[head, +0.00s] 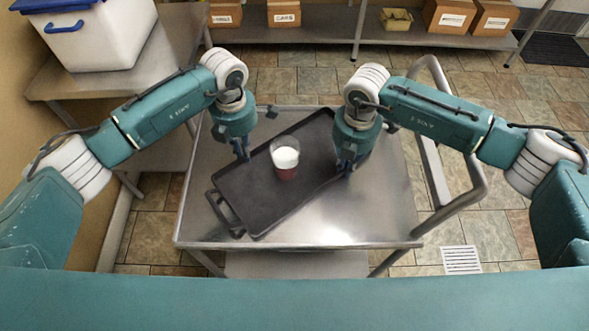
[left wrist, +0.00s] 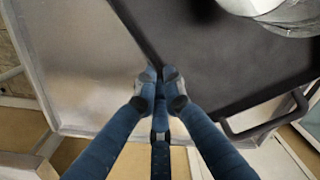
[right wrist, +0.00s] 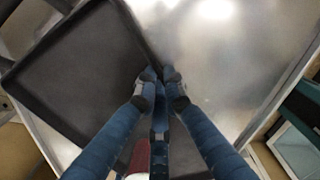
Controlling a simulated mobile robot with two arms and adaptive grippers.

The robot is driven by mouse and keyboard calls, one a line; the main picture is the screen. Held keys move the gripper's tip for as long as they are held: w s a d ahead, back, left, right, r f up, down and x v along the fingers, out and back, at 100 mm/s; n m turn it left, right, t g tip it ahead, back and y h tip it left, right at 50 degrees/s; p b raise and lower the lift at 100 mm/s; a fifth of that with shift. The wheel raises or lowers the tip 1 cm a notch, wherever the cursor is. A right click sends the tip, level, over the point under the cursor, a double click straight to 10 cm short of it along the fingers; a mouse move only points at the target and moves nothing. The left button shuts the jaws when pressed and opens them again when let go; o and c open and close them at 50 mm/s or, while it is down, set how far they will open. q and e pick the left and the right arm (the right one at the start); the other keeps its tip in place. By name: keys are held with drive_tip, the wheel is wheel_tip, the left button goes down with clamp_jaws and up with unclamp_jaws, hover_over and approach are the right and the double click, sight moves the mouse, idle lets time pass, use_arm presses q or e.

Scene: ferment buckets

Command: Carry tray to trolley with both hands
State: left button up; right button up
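The dark tray (head: 262,205) lies at a slant over the metal top of the trolley (head: 375,215); I cannot tell whether it rests flat on it. A clear container (head: 285,160) with white above and red below stands upright on the tray. My left gripper (head: 243,157) is at the tray's left long edge, its fingers closed on the rim in the left wrist view (left wrist: 159,74). My right gripper (head: 346,166) is at the opposite long edge, its fingers closed on the rim in the right wrist view (right wrist: 160,75). The fingers partly hide the rim.
The trolley's push handle (head: 470,190) rises at the right. A side table (head: 160,65) with a white, blue-lidded bin (head: 100,38) stands at the left. A low shelf (head: 345,32) with several cardboard boxes runs along the back.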

use_arm(q)
drive_tip(key=o, duration=0.3)
use_arm(e)
drive_tip(key=o, duration=0.3)
drive_tip(key=shift+r, duration=0.1)
use_arm(q)
drive_tip(key=shift+r, duration=0.1)
wheel_tip(320, 180, up, 12)
use_arm(e)
wheel_tip(320, 180, up, 12)
idle(0.3)
idle(0.3)
